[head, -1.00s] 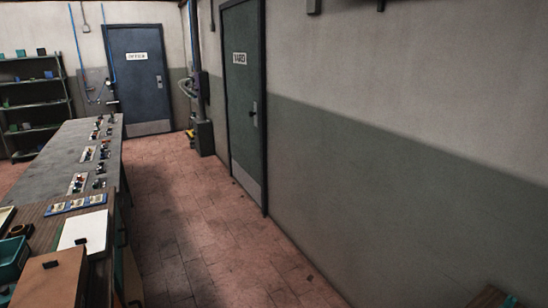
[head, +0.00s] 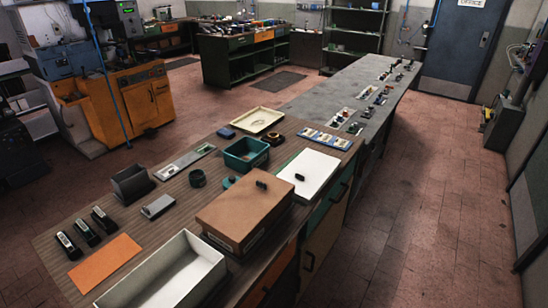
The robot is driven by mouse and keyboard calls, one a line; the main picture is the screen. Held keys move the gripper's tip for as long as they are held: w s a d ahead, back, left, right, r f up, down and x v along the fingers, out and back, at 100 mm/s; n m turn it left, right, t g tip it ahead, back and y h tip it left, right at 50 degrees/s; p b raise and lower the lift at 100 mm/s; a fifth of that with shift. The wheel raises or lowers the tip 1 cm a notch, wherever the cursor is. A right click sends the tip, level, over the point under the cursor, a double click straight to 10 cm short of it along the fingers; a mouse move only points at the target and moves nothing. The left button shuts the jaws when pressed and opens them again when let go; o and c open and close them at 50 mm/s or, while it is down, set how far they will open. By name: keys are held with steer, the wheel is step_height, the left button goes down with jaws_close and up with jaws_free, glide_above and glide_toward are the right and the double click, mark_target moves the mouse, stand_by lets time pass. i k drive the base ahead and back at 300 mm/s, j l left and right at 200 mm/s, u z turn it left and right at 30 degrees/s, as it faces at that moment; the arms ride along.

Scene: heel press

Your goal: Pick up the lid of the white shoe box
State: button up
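A white open box (head: 208,284) stands at the near edge of the wooden bench top, with its inside showing empty where I can see it. A flat white lid (head: 316,164) with a small black knob lies farther back on the bench, near its right edge. A brown box with a brown lid (head: 233,204) and a black knob stands between them. My gripper is not in view.
A teal bin (head: 246,153), a cream tray (head: 257,120), a dark open holder (head: 132,183), an orange sheet (head: 105,262) and several black handled items share the bench (head: 62,229). A long grey table (head: 325,88) continues behind. Red tiled floor (head: 420,215) is clear on the right.

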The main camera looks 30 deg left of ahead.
mark_target(311, 170)
steer(key=i+u, duration=0.3)
steer(key=u, duration=0.15)
steer(key=i+l+u, duration=0.15)
steer(key=u, duration=0.3)
steer(key=i+l+u, duration=0.25)
steer(key=u, duration=0.15)
steer(key=i+l+u, duration=0.3)
steer(key=u, duration=0.15)
steer(key=i+l+u, duration=0.1)
steer(key=l+u, duration=0.35)
steer(key=i+l+u, duration=0.1)
steer(key=l+u, duration=0.2)
steer(key=u, duration=0.15)
steer(key=l+u, duration=0.4)
steer(key=i+l+u, duration=0.1)
steer(key=u, duration=0.3)
steer(key=l+u, duration=0.25)
steer(key=u, duration=0.2)
steer(key=i+l+u, duration=0.1)
steer(key=l+u, duration=0.15)
steer(key=u, duration=0.15)
steer(key=l+u, duration=0.2)
steer(key=u, duration=0.2)
steer(key=l+u, duration=0.2)
steer(key=u, duration=0.25)
steer(key=l+u, duration=0.2)
steer(key=u, duration=0.2)
steer(key=k, duration=0.05)
